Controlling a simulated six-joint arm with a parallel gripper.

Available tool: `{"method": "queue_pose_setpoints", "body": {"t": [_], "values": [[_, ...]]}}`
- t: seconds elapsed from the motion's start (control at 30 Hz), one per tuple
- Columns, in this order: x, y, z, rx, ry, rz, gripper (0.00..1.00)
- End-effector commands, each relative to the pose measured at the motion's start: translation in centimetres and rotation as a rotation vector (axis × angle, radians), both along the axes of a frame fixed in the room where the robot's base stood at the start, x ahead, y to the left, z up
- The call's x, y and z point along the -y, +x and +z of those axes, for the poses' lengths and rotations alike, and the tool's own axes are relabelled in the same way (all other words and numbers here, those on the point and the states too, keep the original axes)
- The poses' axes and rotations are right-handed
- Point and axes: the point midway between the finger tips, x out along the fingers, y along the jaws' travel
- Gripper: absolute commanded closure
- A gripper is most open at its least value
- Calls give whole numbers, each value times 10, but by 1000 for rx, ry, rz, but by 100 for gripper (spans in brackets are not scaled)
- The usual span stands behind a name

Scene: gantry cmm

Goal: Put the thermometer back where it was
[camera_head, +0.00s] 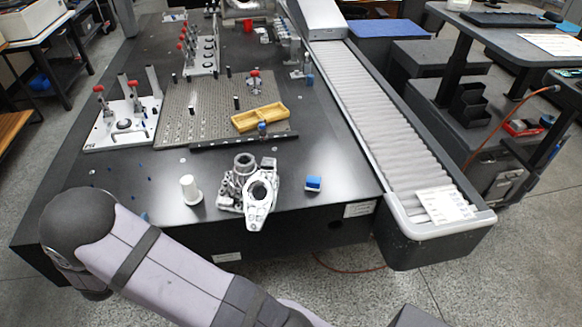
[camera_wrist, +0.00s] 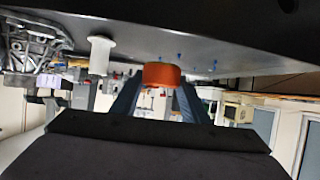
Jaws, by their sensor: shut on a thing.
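My gripper (camera_wrist: 160,92) shows in the wrist view, its two blue-grey fingers shut on an orange, rounded thing (camera_wrist: 160,74). Only a short part of the thing shows, so I cannot tell for sure that it is the thermometer. The wrist picture looks upside down, with the dark table top across its upper part. The held thing appears close to the table surface; I cannot tell whether it touches. In the head view my gripper is not clearly visible, hidden by or beyond my arm at lower left. No other thermometer can be made out.
A white spool-like piece (camera_head: 190,190) and a metal casting (camera_head: 260,195) stand near the table's front edge, with a blue block (camera_head: 313,183) to their right. A perforated plate (camera_head: 200,110) bears a yellow tray (camera_head: 258,116). A roller conveyor (camera_head: 385,130) runs along the right.

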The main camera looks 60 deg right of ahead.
Motion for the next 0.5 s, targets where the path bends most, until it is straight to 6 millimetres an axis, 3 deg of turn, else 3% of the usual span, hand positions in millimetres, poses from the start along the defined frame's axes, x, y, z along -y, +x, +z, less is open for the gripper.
{"method": "queue_pose_setpoints", "body": {"t": [0.1,0.23,0.37,0.5], "values": [[26,51,17,12,0,86,86],[69,91,43,10,-3,179,86],[123,113,67,7,-7,248,86],[169,117,82,2,-5,294,86]]}}
